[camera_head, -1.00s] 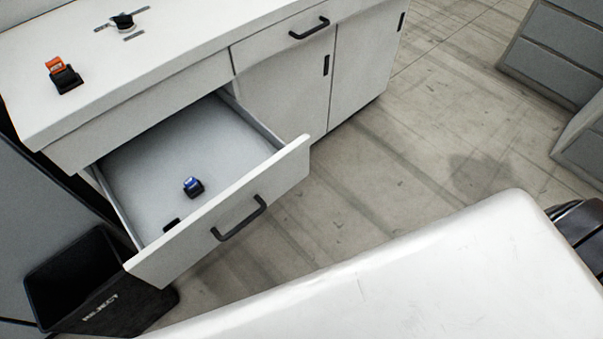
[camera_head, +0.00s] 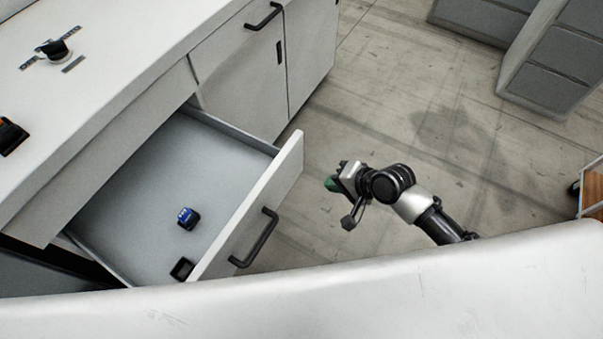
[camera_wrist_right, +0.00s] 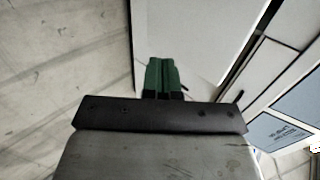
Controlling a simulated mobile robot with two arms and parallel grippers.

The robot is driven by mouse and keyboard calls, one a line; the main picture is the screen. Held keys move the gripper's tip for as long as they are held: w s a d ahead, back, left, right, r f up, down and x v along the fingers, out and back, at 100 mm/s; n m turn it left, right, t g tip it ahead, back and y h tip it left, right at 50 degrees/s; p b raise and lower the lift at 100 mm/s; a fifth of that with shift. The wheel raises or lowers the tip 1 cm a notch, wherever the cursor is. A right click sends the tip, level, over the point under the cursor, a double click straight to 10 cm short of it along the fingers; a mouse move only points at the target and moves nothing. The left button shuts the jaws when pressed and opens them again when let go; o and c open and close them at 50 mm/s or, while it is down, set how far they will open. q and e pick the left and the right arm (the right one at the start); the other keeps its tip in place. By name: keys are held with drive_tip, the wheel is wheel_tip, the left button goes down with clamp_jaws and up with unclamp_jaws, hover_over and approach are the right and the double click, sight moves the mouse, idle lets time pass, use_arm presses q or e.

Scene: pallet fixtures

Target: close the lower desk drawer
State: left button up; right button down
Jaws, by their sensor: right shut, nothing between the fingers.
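The lower desk drawer (camera_head: 262,205) is pulled well out, with its black bar handle (camera_head: 254,238) on the front panel. A small blue-and-black object (camera_head: 188,218) and a small black object (camera_head: 182,268) lie inside it. My right gripper (camera_head: 331,184) is to the right of the drawer front, apart from the handle, in the head view. In the right wrist view its green fingers (camera_wrist_right: 161,75) are together with nothing between them. A pale panel fills the upper middle there; I cannot tell surely which part it is. My left gripper is not in view.
The white desk top (camera_head: 95,75) carries a small black knob-like object (camera_head: 55,50) and a dark object (camera_head: 10,135) at the left edge. Closed cabinet doors (camera_head: 240,90) adjoin the drawer. Grey cabinets (camera_head: 550,70) stand at upper right. The floor (camera_head: 400,120) between is clear.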

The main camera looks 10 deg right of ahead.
sight(290, 176)
drive_tip(key=x, duration=0.3)
drive_tip(key=a+r+x, duration=0.1)
drive_tip(key=x, duration=0.3)
drive_tip(key=w+x, duration=0.1)
drive_tip(key=x, duration=0.2)
drive_tip(key=shift+a+r, duration=0.2)
drive_tip(key=shift+r, duration=0.05)
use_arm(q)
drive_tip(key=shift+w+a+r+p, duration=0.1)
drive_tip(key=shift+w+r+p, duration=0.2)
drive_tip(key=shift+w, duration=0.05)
use_arm(e)
drive_tip(key=shift+w+a, duration=0.35)
drive_tip(key=shift+a, duration=0.05)
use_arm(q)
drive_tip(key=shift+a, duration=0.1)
use_arm(e)
drive_tip(key=shift+a, duration=0.1)
